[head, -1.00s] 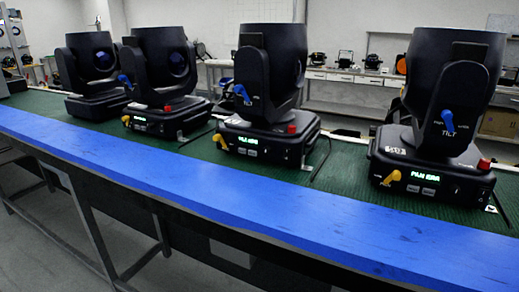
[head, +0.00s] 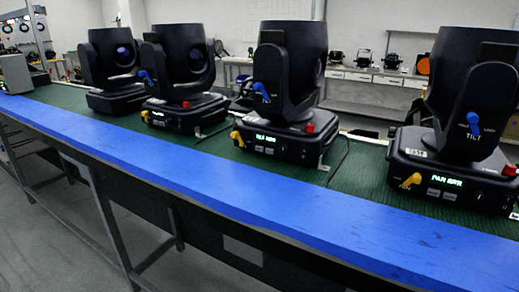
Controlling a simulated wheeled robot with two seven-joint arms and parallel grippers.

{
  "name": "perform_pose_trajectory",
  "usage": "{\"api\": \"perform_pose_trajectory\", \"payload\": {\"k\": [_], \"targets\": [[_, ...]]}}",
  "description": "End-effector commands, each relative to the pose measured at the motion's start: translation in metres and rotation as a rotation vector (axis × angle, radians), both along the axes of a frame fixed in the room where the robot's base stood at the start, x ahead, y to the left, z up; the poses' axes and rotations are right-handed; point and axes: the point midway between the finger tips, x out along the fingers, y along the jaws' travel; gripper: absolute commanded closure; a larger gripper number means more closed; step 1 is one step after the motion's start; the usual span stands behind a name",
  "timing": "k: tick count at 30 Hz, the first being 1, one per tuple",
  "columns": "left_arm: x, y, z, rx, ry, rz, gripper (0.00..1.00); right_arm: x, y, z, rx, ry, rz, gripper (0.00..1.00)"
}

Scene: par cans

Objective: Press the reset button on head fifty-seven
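Several black moving-head lamps stand in a row on the green bench top. The nearest head (head: 470,90) is at the right, with a blue lever (head: 473,122) marked TILT, a yellow lever (head: 411,181), a lit green display (head: 447,182), two small grey buttons and a red button (head: 510,169). A small white label (head: 416,153) on its base is too small to read surely. The middle head (head: 290,75) has a similar panel and red button (head: 309,128). Two more heads, one (head: 185,65) and another (head: 112,60), stand farther left. Neither gripper is in view.
A blue strip (head: 230,195) runs along the bench's front edge, on a dark frame with legs. A grey box (head: 15,73) stands at the bench's far left end. Black cables lie between the heads. A back bench (head: 375,78) carries more lamps. Grey floor shows at lower left.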

Motion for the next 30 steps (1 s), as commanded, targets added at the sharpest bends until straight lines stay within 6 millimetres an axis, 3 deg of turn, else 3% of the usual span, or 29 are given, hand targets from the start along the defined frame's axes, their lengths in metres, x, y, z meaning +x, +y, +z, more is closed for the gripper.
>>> {"api": "perform_pose_trajectory", "payload": {"k": [30], "targets": [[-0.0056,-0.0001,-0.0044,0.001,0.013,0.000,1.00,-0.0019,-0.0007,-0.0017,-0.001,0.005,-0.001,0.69]]}}
